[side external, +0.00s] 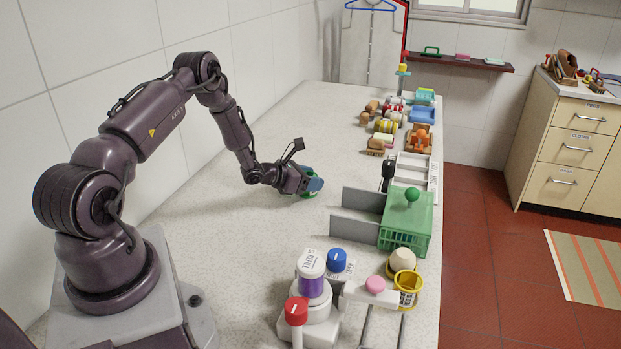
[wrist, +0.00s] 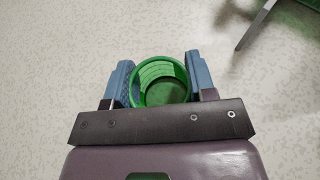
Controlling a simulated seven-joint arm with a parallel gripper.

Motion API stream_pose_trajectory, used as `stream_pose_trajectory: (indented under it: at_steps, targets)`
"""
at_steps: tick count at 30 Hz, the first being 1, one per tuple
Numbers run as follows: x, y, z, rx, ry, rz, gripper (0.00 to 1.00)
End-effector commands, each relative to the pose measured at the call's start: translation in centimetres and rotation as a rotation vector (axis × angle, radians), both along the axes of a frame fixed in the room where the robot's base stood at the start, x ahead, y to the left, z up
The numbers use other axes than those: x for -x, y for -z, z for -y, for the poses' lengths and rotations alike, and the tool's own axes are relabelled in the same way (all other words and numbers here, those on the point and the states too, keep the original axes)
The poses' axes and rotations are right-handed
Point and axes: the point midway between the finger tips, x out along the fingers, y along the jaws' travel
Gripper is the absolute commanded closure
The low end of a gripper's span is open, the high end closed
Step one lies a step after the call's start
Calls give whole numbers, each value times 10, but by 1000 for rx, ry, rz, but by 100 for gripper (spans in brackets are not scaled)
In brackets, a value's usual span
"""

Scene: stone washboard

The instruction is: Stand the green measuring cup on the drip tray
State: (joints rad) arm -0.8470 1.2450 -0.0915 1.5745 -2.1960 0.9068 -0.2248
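The green measuring cup (wrist: 163,82) is between the two blue fingers of my gripper (wrist: 161,84) in the wrist view. Its open mouth faces the camera, with pale markings on the inner wall. Both fingers meet its rim, one on each side, so the gripper looks shut on it. In the side view my gripper (side external: 316,184) is low over the speckled counter, and its fingers hide most of the cup. I cannot tell whether the cup touches the counter. A white, framed tray-like piece (side external: 404,179) lies at the counter's right edge; I cannot tell surely that it is the drip tray.
A green basket (side external: 402,240) with a round knob and grey panels (side external: 352,228) stands right of my gripper. In front are a purple-banded jar (side external: 312,277), a red-capped item (side external: 296,311) and a yellow basket (side external: 407,288). Brushes and toys crowd the back right. The left counter is clear.

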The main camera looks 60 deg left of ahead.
Motion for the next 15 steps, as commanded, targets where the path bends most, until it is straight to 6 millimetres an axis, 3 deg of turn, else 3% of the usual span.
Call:
stream_pose_trajectory:
  at_steps: [1, 3, 15]
  targets:
    - [0, 0, 0, 0, 0, 0, 38]
    - [0, 0, 0, 0, 0, 0, 24]
    - [7, -6, -1, 1, -1, -2, 24]
